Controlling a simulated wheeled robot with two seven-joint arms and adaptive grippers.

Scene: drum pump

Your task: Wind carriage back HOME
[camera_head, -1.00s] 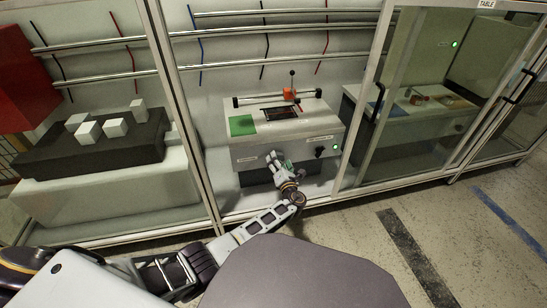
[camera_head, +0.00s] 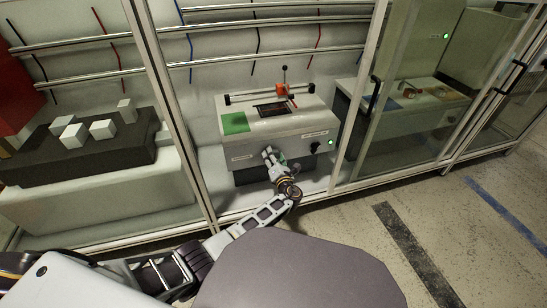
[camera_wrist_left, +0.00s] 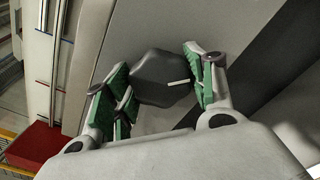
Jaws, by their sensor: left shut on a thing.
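The machine (camera_head: 285,135) is a light box in the middle bay with a rail along its top. An orange carriage (camera_head: 282,90) with a dark upright lever sits on the rail, right of its middle. A green patch (camera_head: 235,123) lies on the box's top left. My left gripper (camera_head: 273,157) is at the machine's front face. In the left wrist view, its green-padded fingers (camera_wrist_left: 160,85) are shut on a dark grey knob (camera_wrist_left: 158,77) with a white line. The gripper hides this knob in the head view. My right gripper is not in view.
A black knob (camera_head: 316,147) and a green light (camera_head: 331,142) sit at the machine's front right. Frame posts (camera_head: 172,110) stand either side of the bay. White blocks (camera_head: 103,129) rest on a dark slab at left. A glass door (camera_head: 410,90) covers the right bay.

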